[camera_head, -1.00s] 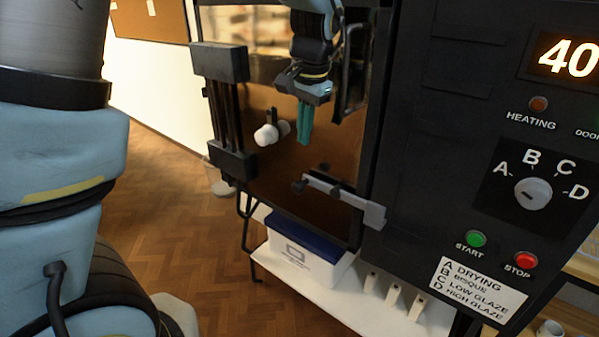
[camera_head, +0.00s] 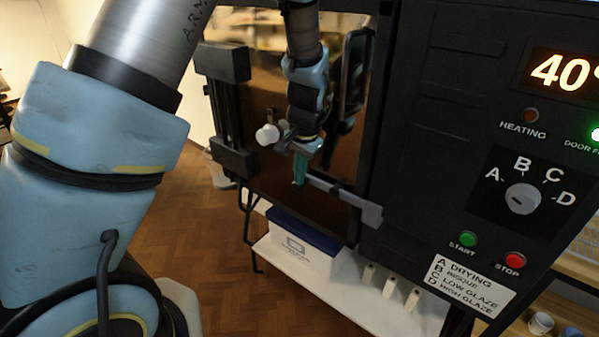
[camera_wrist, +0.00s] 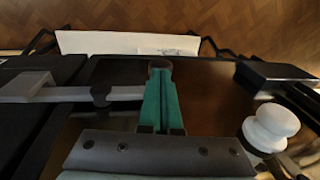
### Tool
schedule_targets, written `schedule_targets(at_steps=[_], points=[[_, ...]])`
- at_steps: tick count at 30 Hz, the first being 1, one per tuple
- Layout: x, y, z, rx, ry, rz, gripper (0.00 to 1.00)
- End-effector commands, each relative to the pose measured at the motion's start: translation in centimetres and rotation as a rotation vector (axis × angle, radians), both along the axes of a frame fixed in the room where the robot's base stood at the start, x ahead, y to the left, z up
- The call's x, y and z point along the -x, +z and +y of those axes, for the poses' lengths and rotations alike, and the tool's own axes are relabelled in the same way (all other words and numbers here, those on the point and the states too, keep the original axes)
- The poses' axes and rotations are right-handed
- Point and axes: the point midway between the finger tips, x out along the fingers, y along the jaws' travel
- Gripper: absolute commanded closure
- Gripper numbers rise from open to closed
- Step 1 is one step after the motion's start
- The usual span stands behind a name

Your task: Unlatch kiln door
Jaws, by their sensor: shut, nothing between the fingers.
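The kiln door (camera_head: 275,192) is a dark, glossy, brownish panel that looks closed. A grey latch bar (camera_head: 345,197) lies across its lower right part and runs to the dark kiln frame. My gripper (camera_head: 299,178) has teal fingers, shut and empty, pointing down at the latch's free left end. The fingers also show in the wrist view (camera_wrist: 161,85). I cannot tell whether they touch the latch.
A white knob (camera_head: 267,134) sticks out of the door left of my gripper. Black hinge blocks (camera_head: 234,160) stand at the door's left edge. The control panel with its dial (camera_head: 522,198) is on the right. A white box with blue lid (camera_head: 305,250) sits on the shelf below.

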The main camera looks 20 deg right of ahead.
Motion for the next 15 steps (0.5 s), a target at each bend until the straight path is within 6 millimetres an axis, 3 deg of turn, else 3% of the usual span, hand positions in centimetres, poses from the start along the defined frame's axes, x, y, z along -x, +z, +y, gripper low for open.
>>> schedule_targets(at_steps=[15], points=[[-0.36, -0.57, 0.25, 0.028, 0.005, 0.048, 1.0]])
